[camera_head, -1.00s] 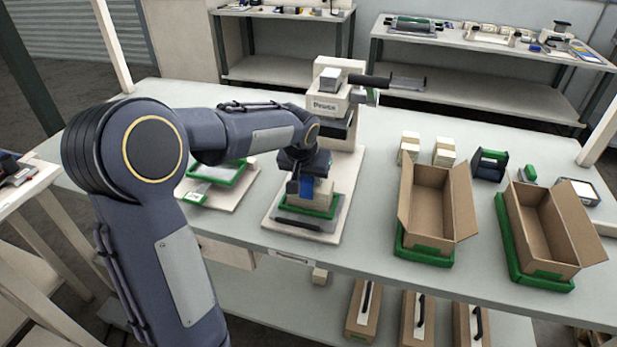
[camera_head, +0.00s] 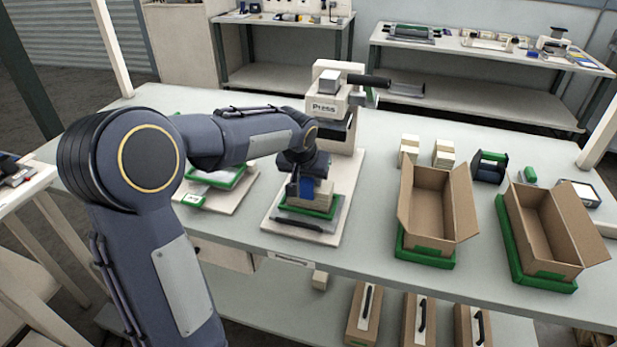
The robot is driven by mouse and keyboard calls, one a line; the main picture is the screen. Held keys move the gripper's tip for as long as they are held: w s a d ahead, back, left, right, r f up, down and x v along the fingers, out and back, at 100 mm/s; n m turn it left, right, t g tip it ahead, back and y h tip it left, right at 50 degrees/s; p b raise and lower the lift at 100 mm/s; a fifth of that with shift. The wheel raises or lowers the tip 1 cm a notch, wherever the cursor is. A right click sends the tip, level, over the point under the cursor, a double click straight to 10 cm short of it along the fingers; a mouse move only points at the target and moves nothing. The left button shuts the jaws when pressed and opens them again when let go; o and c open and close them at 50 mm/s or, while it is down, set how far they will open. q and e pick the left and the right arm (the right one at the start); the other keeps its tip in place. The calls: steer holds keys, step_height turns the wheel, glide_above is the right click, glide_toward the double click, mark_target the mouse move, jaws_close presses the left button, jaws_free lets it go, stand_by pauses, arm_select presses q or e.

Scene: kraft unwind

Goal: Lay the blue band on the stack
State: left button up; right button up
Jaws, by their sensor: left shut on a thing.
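My left gripper (camera_head: 308,188) is directly over the stack, pointing down, shut on the blue band (camera_head: 305,190). The band shows as a small blue patch at the fingers, at the top of the stack. The fingertips are partly hidden by the gripper body, and I cannot tell whether the band touches the stack. My right gripper is not in view.
Two open cardboard boxes in green holders, the nearer-middle one (camera_head: 428,252) and the right one (camera_head: 541,274), stand on the right. Two pale stacks (camera_head: 444,154) and a dark green-topped holder (camera_head: 489,167) are behind them. A green-framed tray (camera_head: 222,181) lies left of the press.

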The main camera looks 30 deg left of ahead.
mark_target(306, 186)
arm_select(q)
steer(key=o, duration=0.8)
steer(key=f, duration=0.1)
steer(key=s+f, duration=0.1)
steer(key=f, duration=0.1)
steer(key=shift+s+d+g, duration=0.15)
steer(key=shift+s+g, duration=0.05)
steer(key=shift+g, duration=0.2)
steer(key=shift+o, duration=0.7)
steer(key=w+a+r+v, duration=0.1)
steer(key=w+v, duration=0.1)
steer(key=v, duration=0.8)
steer(key=s+d+f+h, duration=0.1)
steer(key=s+d+f, duration=0.1)
steer(key=s, duration=0.6)
steer(key=s+d+f+t+h, duration=0.1)
steer(key=s+d+f+h, duration=0.1)
steer(key=s+d, duration=0.3)
steer(key=s+d+f+m+h+p, duration=0.1)
steer(key=s+d+f+h, duration=0.1)
steer(key=s, duration=1)
steer(key=shift+s+d+f, duration=0.2)
steer(key=shift+d+f, duration=0.25)
steer(key=shift+d, duration=0.65)
